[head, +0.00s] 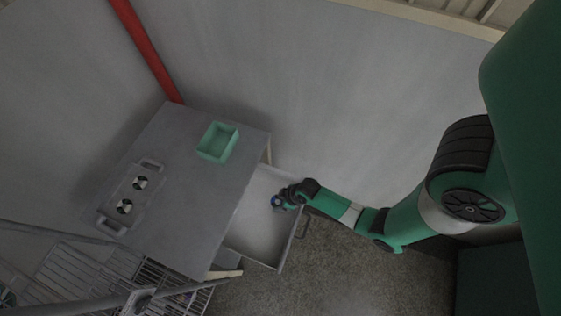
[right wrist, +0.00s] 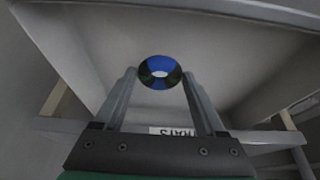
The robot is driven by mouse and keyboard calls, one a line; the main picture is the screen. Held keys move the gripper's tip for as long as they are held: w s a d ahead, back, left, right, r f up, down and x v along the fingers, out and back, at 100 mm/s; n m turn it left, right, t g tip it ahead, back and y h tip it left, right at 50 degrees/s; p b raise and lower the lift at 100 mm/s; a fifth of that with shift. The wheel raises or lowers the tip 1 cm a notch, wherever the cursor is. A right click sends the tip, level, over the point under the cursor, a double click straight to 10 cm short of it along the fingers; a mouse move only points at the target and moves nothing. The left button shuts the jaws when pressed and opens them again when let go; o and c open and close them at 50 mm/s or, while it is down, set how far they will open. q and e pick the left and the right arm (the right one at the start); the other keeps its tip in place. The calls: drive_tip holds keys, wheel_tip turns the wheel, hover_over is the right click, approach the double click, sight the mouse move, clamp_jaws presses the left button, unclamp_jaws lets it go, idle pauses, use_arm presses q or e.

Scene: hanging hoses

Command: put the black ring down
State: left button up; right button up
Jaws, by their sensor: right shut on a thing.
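My right gripper (head: 281,200) reaches over the open drawer (head: 254,238) of the grey table. In the right wrist view my right gripper (right wrist: 160,78) is shut on a ring (right wrist: 160,62), which sits between its fingertips. The ring looks black with blue parts and has a small hole in the middle. In the head view the ring (head: 276,202) shows as a small blue and dark spot at the gripper's tip. I cannot tell whether it touches the drawer floor. My left gripper is not in view.
The grey table (head: 190,190) carries a green open box (head: 232,142) and a grey handled tray (head: 113,201) with two black-and-white round pieces. A wire rack (head: 70,272) stands at lower left. A red pipe (head: 147,50) runs along the wall. The drawer otherwise looks empty.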

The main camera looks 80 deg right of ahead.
drive_tip(key=shift+d+f, duration=0.25)
drive_tip(key=shift+d+f+b, duration=0.15)
drive_tip(key=shift+f+b, duration=0.25)
drive_tip(key=shift+f, duration=0.5)
drive_tip(key=shift+d+f+b, duration=0.1)
drive_tip(key=shift+f+b, duration=0.3)
drive_tip(key=shift+f, duration=0.5)
drive_tip(key=shift+f, duration=0.1)
drive_tip(key=o, duration=1.3)
drive_tip(key=p+v, duration=0.8)
drive_tip(key=v, duration=0.4)
drive_tip(key=shift+w, duration=0.15)
